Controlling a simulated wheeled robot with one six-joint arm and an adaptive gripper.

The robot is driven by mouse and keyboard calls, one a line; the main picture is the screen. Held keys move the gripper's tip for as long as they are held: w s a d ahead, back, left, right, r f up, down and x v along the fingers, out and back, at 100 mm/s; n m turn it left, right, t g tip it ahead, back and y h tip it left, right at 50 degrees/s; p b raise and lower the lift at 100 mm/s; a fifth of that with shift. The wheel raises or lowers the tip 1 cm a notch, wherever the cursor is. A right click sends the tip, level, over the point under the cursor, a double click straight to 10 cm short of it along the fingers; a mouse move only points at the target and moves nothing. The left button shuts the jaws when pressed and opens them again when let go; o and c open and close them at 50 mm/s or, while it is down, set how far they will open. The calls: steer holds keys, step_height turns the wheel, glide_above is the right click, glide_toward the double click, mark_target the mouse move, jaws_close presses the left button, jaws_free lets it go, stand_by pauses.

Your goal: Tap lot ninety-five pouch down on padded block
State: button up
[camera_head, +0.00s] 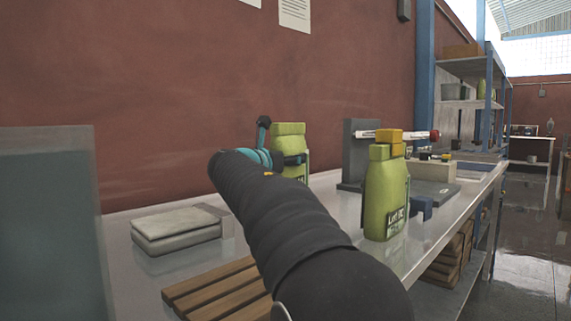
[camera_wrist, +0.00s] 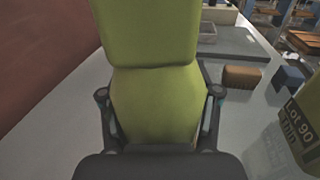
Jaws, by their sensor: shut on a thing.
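A second green pouch (camera_head: 383,200) stands at the right; its label reads about "Lot 90" in the wrist view (camera_wrist: 294,128). A wooden slatted rack (camera_head: 205,287) lies at the front. A grey upright stand (camera_head: 358,150) is behind. A blue-grey panel (camera_head: 50,225) stands far left.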

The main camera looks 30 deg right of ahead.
steer(key=shift+f+b, duration=0.35)
steer(key=shift+f, duration=0.35)
steer(key=shift+r, duration=0.1)
steer(key=shift+r+p, duration=1.4)
steer(key=shift+p, duration=0.1)
steer(key=shift+f, duration=0.1)
